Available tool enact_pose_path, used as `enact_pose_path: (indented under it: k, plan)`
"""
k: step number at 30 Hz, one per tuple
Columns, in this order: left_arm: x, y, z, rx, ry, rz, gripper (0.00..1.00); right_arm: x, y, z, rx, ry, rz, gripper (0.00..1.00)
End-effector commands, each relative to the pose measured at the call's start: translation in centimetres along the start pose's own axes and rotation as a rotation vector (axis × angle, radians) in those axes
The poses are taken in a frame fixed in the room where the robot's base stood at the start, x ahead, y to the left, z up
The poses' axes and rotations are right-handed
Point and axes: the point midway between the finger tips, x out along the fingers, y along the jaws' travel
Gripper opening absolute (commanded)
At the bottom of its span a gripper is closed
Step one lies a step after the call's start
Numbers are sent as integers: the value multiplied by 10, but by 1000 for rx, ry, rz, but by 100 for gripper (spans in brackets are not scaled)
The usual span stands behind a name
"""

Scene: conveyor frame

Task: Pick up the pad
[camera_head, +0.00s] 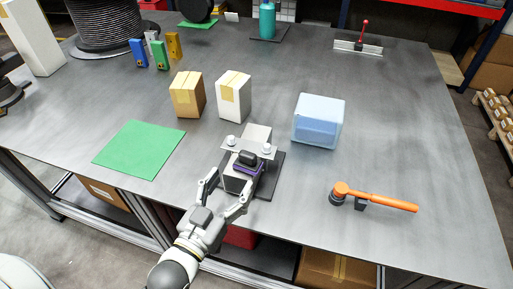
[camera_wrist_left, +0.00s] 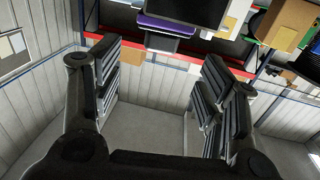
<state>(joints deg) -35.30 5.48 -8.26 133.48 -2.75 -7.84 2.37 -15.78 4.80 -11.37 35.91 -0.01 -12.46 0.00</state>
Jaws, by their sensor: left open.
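A small purple pad-like piece (camera_head: 247,169) with a dark block (camera_head: 248,157) on top sits on a grey stand (camera_head: 257,136) with white knobs, near the table's front edge. I cannot tell for sure that this is the pad. My left gripper (camera_head: 224,196) is open and empty, just in front of the stand, its fingers spread toward it. In the left wrist view the purple piece (camera_wrist_left: 165,27) shows at the top, beyond and above the open fingers of the left gripper (camera_wrist_left: 162,85). My right gripper is not in view.
A green mat (camera_head: 139,149) lies to the left. A brown box (camera_head: 187,95) and a white box (camera_head: 234,97) stand behind the stand. A blue translucent bin (camera_head: 318,121) and an orange-handled tool (camera_head: 374,198) are to the right. The table's right side is mostly clear.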

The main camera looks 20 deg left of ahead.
Motion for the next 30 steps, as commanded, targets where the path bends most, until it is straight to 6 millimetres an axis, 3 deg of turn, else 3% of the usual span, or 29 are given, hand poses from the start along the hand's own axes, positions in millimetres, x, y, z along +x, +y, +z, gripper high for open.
enact_pose_path:
  k: [4, 9, 13, 17, 24, 30]
  plan:
    - [14, 0, -3, 0, 3, -1, 66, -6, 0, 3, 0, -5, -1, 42]
    - [37, 0, -3, -1, 3, -1, 66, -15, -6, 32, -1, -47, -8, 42]
    - [50, 0, -2, -1, 2, 0, 66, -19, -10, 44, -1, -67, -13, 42]
    - [55, 0, -2, -1, 1, 0, 66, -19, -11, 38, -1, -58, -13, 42]
    - [80, -2, -8, 0, 2, 0, 66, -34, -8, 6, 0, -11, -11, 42]
    - [102, -2, -6, -1, 0, -1, 66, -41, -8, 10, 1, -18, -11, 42]
